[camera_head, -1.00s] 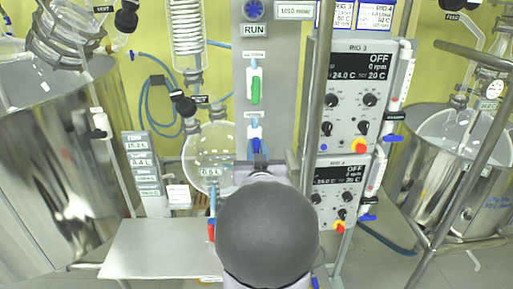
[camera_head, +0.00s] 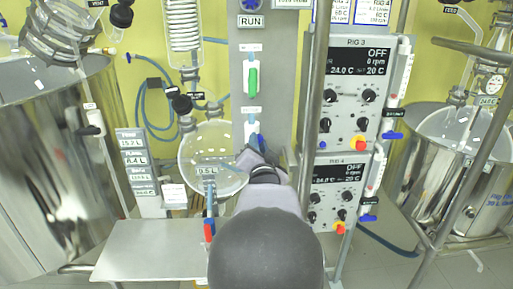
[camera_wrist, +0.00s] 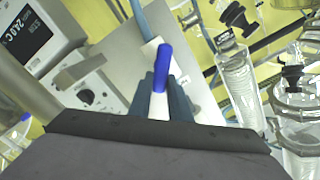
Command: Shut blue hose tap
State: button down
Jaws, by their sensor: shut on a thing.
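The blue hose tap handle (camera_head: 254,141) sits on the grey upright panel (camera_head: 266,60), below a green-handled tap (camera_head: 252,80). In the wrist view the blue handle (camera_wrist: 163,66) stands out between the fingers of my gripper (camera_wrist: 165,98), over a white tap body. My gripper (camera_head: 262,158) is shut on the blue handle in the head view, with its wrist tilted. My fingers and arm hide the lower part of the tap. I cannot tell the handle's exact angle to the hose.
A glass vessel (camera_head: 205,150) is close at left. A metal pole (camera_head: 312,100) and control boxes (camera_head: 350,85) stand close at right. Steel reactors flank both sides. A metal shelf (camera_head: 150,250) lies lower left.

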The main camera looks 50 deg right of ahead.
jog(key=m, duration=0.3)
jog(key=f+m, duration=0.1)
jog(key=m, duration=0.2)
jog(key=m+b, duration=0.1)
jog(key=m, duration=0.3)
jog(key=shift+s+d+f, duration=0.25)
jog(key=shift+f, duration=0.05)
dwell(0.4)
jog(key=c, duration=1.6)
grip_release()
jog(key=shift+c, duration=0.2)
jog(key=shift+s+a, duration=0.1)
jog(key=b+v, duration=0.1)
jog(key=v, duration=0.6)
jog(key=shift+b, duration=0.3)
